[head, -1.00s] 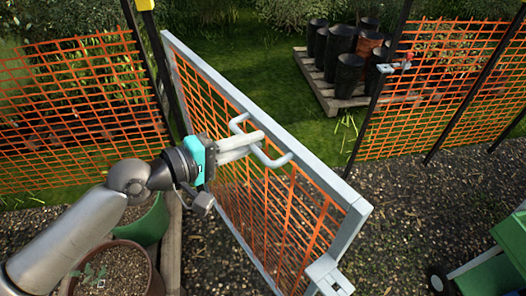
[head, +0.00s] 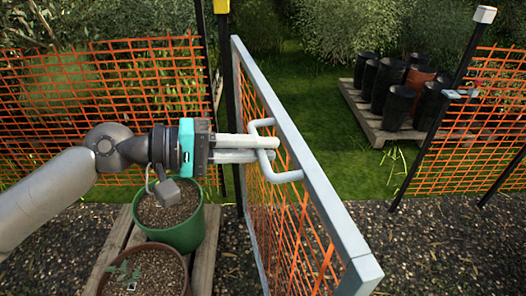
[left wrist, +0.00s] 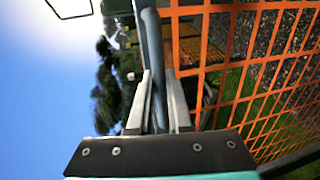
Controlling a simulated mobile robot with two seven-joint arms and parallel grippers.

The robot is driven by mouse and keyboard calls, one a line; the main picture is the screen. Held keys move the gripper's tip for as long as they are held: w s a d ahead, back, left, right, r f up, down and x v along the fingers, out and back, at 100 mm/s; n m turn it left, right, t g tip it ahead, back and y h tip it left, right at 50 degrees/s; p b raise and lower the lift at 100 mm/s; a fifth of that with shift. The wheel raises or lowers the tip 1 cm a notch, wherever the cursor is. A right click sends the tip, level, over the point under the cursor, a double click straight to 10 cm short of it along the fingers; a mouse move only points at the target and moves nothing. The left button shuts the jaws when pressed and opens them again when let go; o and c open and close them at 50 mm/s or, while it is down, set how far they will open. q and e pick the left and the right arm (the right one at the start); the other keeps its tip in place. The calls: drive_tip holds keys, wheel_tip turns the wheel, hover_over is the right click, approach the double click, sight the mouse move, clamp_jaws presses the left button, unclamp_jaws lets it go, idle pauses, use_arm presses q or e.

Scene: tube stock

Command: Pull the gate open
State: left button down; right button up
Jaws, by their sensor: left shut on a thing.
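The gate (head: 308,181) has a pale grey metal frame with orange mesh and stands swung open toward me, hinged near a dark post (head: 227,90). Its bent grey handle (head: 288,176) sticks out on the left face. My left gripper (head: 262,148) comes in from the left and is shut on the handle. In the left wrist view the two fingers (left wrist: 158,105) lie on either side of the grey handle bar (left wrist: 153,50), with the orange mesh to the right. My right gripper is not in view.
Orange mesh fence (head: 100,100) runs at left and right. A post with a latch part (head: 460,93) stands right of the opening. Black pots (head: 396,103) sit on a pallet (head: 372,128) beyond. A green pot (head: 172,218) and a brown pot (head: 143,270) stand on planks below my arm. Gravel and grass in the opening are clear.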

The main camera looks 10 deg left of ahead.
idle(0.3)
use_arm(q)
drive_tip(key=c, duration=0.9)
unclamp_jaws()
drive_tip(key=shift+o, duration=0.3)
